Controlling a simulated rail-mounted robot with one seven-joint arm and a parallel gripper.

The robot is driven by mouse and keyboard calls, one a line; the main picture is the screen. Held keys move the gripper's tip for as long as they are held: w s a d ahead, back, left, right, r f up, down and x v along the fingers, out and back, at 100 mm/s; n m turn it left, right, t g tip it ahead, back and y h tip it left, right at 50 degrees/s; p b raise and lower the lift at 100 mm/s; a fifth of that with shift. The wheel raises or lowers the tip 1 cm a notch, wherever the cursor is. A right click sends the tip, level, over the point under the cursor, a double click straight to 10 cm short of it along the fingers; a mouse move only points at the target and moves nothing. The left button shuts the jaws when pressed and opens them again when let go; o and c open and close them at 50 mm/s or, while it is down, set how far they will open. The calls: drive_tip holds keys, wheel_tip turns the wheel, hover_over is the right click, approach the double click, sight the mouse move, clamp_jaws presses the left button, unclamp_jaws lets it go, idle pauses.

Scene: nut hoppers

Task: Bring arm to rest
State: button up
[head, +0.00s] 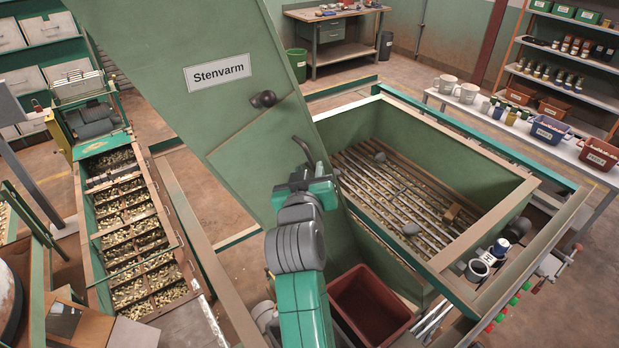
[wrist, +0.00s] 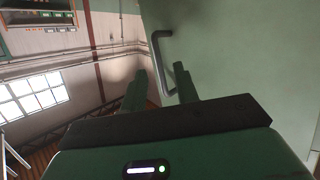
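My arm (head: 298,245), green and grey, reaches up from the bottom of the head view to the large green panel labelled "Stenvarm". My gripper (wrist: 160,72) shows in the wrist view with its two green fingers spread apart. A grey bent handle (wrist: 154,42) on the green panel (wrist: 235,60) appears between and beyond the fingertips. I cannot tell whether the fingers touch it. The handle (head: 302,148) also shows in the head view, just above the arm's end. My fingers are mostly hidden there.
A green hopper (head: 480,170) with a slatted grate and several grey stones stands at the right. A red-brown bin (head: 371,307) sits below, close right of my arm. A trough of nuts (head: 130,235) lies left. Shelves and a table (head: 500,125) stand back right.

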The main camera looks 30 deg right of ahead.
drive_tip(key=v, duration=0.2)
drive_tip(key=shift+s, duration=0.3)
drive_tip(key=shift+r, duration=0.1)
drive_tip(key=s+a+r+t+y+p, duration=0.1)
drive_tip(key=s+a+r+t+p, duration=0.15)
drive_tip(key=a+r, duration=0.5)
drive_tip(key=s+a+r+t+y+p, duration=0.1)
drive_tip(key=s+a+r+t+y, duration=0.2)
drive_tip(key=r, duration=0.8)
drive_tip(key=s+a+r+n+t+y+p, duration=0.3)
drive_tip(key=s+a+r+t+y, duration=0.2)
drive_tip(key=s+a+r, duration=0.9)
drive_tip(key=s+r, duration=0.3)
drive_tip(key=shift+a+t+p, duration=0.2)
drive_tip(key=shift+t+p, duration=0.15)
drive_tip(key=shift+r, duration=0.1)
